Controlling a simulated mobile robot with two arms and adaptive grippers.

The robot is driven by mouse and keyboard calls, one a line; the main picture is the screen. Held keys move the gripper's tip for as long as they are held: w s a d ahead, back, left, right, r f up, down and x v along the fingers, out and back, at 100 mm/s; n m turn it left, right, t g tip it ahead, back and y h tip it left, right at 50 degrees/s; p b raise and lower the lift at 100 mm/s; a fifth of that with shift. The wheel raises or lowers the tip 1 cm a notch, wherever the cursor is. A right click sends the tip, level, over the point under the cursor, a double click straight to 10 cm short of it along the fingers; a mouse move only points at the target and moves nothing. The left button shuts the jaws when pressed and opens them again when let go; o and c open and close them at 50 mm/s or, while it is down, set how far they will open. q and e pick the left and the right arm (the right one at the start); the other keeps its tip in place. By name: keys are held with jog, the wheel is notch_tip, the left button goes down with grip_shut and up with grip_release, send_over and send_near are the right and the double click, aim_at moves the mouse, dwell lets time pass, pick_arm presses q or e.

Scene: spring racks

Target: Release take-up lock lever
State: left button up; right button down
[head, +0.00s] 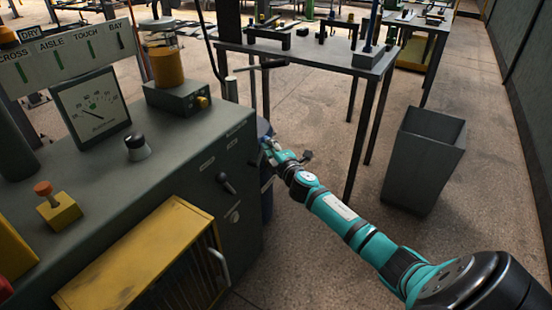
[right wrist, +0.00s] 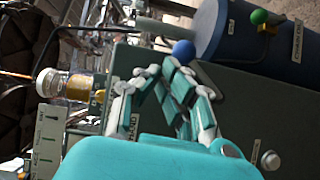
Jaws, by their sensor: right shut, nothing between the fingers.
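A lever with a blue ball knob (right wrist: 183,50) shows in the right wrist view, just beyond my right fingertips and beside a dark blue cylinder (right wrist: 235,35). My right gripper (head: 268,147) is at the right end of the grey cabinet in the head view. In the right wrist view its fingers (right wrist: 155,72) are shut and empty. They look close to the blue knob, but I cannot tell whether they touch it. A black lever (head: 226,183) sits on the cabinet's front. Small labels are unreadable, so I cannot tell which lever is the take-up lock. My left gripper is out of view.
The grey cabinet (head: 70,200) carries a dial gauge (head: 92,104), an amber jar (head: 165,62) and a red-knobbed yellow block (head: 58,210). A dark table (head: 300,52) stands behind my right arm. A grey bin (head: 424,160) stands to the right. A green knob (right wrist: 259,16) is near the cylinder.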

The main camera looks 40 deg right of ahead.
jog(key=s+a, duration=0.1)
jog(key=s, duration=0.6)
jog(key=shift+s+a+r, duration=0.15)
jog(key=shift+a+r, duration=0.05)
jog(key=shift+a, duration=0.05)
jog(key=shift+f, duration=0.1)
